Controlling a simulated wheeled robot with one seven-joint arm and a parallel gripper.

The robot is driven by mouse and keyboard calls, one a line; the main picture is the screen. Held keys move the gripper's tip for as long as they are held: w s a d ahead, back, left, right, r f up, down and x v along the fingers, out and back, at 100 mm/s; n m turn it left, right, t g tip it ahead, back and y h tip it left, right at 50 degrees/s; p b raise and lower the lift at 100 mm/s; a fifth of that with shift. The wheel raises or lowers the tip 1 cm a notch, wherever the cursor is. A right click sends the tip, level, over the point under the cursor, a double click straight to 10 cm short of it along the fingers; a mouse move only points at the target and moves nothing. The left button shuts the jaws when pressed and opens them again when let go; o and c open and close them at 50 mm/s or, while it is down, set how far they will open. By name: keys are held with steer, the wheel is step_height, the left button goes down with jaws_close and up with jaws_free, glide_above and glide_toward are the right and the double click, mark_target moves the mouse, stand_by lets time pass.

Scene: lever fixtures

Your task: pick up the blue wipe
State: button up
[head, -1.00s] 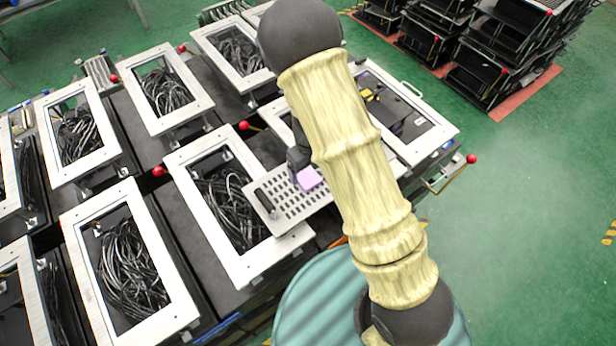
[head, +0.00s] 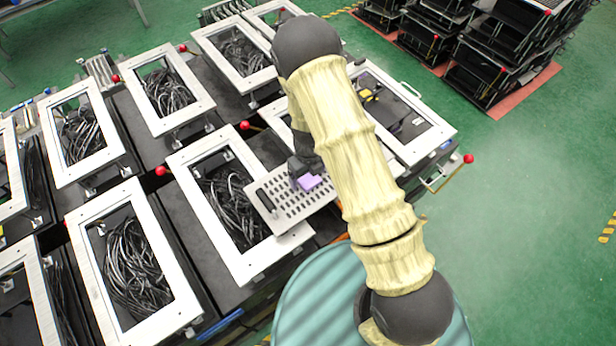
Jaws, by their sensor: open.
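A small lavender-blue square (head: 311,182), which looks like the wipe, lies at the upper part of a grey perforated tray (head: 283,219). No other wipe-like piece is clear in view. My gripper (head: 299,182) is a dark shape at the tray's upper edge, right beside the wipe's left side and partly over it. It is open. Its fingertips are small and dark, so I cannot tell whether they touch the wipe. My pale-sleeved arm hides the area just right of the tray.
White-framed bins of black cables (head: 235,205) fill the left and middle. Red ball-tipped levers (head: 160,171) stick up between them. Another white-framed unit (head: 420,138) stands right of my arm. Black racks (head: 500,60) stand at the back right. Green floor at right is clear.

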mark_target(308, 178)
stand_by(0.3)
steer(key=c, duration=1.2)
steer(key=shift+o, duration=0.2)
step_height(308, 178, up, 10)
steer(key=b, duration=0.2)
steer(key=o, duration=0.5)
steer(key=shift+c, duration=0.2)
steer(key=c, duration=0.3)
